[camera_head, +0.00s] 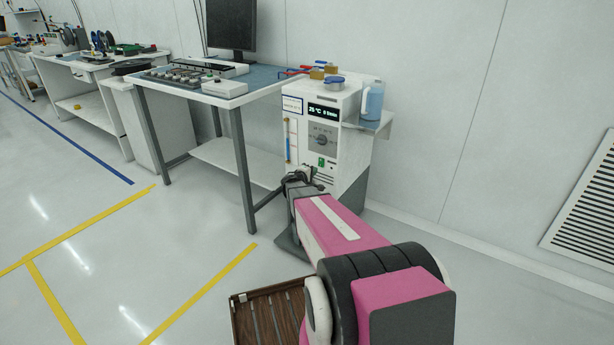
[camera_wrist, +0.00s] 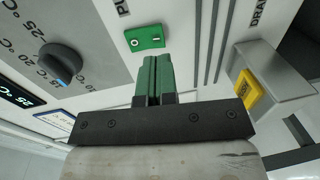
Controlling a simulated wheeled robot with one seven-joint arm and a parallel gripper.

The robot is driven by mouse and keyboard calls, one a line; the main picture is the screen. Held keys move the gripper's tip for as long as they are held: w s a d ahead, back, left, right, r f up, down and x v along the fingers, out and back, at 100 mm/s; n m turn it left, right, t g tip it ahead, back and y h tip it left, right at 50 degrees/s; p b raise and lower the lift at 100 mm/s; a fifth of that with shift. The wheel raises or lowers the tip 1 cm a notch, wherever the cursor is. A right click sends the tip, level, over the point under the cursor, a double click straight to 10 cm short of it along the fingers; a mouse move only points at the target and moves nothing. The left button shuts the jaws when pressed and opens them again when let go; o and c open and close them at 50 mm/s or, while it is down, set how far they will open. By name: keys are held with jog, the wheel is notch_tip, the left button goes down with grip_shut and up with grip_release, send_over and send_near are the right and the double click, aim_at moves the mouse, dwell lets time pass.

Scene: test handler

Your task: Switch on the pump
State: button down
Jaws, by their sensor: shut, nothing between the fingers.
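The pump unit (camera_head: 338,115) is a white cabinet with a lit display (camera_head: 323,111) that appears to read 25 °C and a second value too small to be sure of. A green rocker switch (camera_wrist: 145,37) marked O and I is on its front panel; it also shows in the head view (camera_head: 321,162). My gripper (camera_wrist: 155,62) is shut and empty, its green fingertips just short of the switch in the wrist view. I cannot tell whether they touch it. A dark temperature knob (camera_wrist: 61,64) is to the left of the switch.
A yellow-tabbed part (camera_wrist: 248,88) beside the DRAIN label sticks out right of my gripper. A blue jug (camera_head: 371,102) stands on a side shelf. A workbench (camera_head: 245,92) is to the left of the unit. A brown slatted thing (camera_head: 262,312) is low in front.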

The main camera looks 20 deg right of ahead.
aim_at(320, 166)
jog(key=shift+x, duration=2.1)
jog(key=shift+w+d+f, duration=0.1)
jog(key=shift+w+d, duration=0.05)
jog(key=shift+d, duration=0.05)
jog(key=shift+a, duration=0.1)
jog(key=shift+a, duration=0.2)
jog(key=f+v, duration=0.3)
jog(key=v, duration=1)
jog(key=shift+s+a, duration=0.2)
jog(key=shift+s, duration=0.2)
jog(key=shift+f, duration=0.1)
